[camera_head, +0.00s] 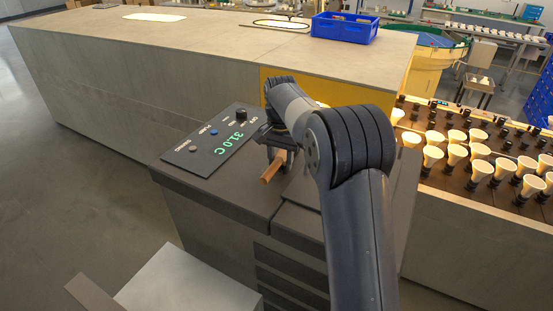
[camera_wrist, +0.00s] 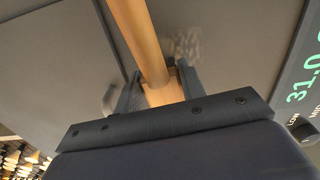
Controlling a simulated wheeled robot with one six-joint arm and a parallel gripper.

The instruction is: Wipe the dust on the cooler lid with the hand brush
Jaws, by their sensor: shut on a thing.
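My gripper (camera_head: 278,158) is over the dark cooler and shut on the wooden handle of the hand brush (camera_head: 272,168). In the wrist view the round handle (camera_wrist: 146,45) runs up from between the fingers of my gripper (camera_wrist: 158,90) and out of the top edge. The bristles are not visible in either view. The cooler lid (camera_head: 235,190) is flat and dark grey. A pale, speckled dust patch (camera_wrist: 187,43) lies on the lid, just right of the handle in the wrist view. I cannot tell whether the brush touches the lid.
A control panel (camera_head: 212,140) reading 31.0 C, with a knob and buttons, sits at the cooler's back left. A long grey counter (camera_head: 190,50) stands behind, with a blue crate (camera_head: 345,30) on it. Racks of lit bulbs (camera_head: 470,150) stand at the right.

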